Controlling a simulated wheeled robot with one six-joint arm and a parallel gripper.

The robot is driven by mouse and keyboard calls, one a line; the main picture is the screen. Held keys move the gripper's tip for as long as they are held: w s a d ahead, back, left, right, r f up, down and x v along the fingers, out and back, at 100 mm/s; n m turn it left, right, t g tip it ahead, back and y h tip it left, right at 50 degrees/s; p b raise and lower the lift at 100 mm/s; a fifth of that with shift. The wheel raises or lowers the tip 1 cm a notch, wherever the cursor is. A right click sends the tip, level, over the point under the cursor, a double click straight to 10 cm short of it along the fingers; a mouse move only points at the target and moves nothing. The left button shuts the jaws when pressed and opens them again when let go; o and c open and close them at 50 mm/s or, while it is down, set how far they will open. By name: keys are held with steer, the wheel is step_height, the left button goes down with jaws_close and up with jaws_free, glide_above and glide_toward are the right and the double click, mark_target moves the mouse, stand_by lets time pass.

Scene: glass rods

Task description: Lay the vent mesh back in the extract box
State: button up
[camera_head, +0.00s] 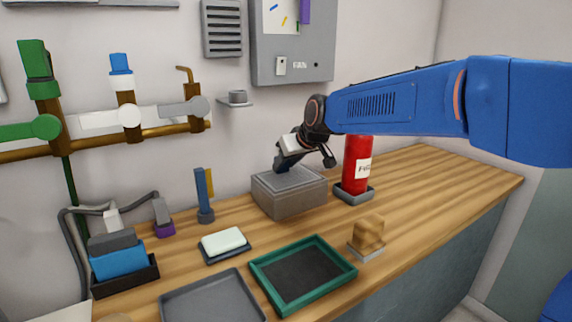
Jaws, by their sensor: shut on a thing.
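The extract box (292,203) is a grey, open-topped box on the wooden counter. The vent mesh (293,181) looks like a flat, light grey panel at the top of the box, within its rim. I cannot tell whether it rests fully in the box or sits slightly raised. My gripper (292,163) is over the left back part of the box, angled down, and shut on what looks like the dark blue grip of the mesh. The arm hides part of the contact, and the finger details are small.
A red extinguisher (356,165) stands in a grey tray just right of the box. A wooden block (368,232), green-rimmed tray (333,252) and soap dish (226,256) lie nearer. A blue-and-yellow upright item (203,195) stands left. The counter's right end (440,185) is clear.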

steer(key=shift+f, duration=0.2)
steer(key=o, duration=1.3)
steer(key=shift+s+d+r, duration=0.15)
steer(key=shift+s+r, duration=0.1)
steer(key=shift+r, duration=0.2)
steer(key=v, duration=1.1)
steer(key=shift+s, duration=0.1)
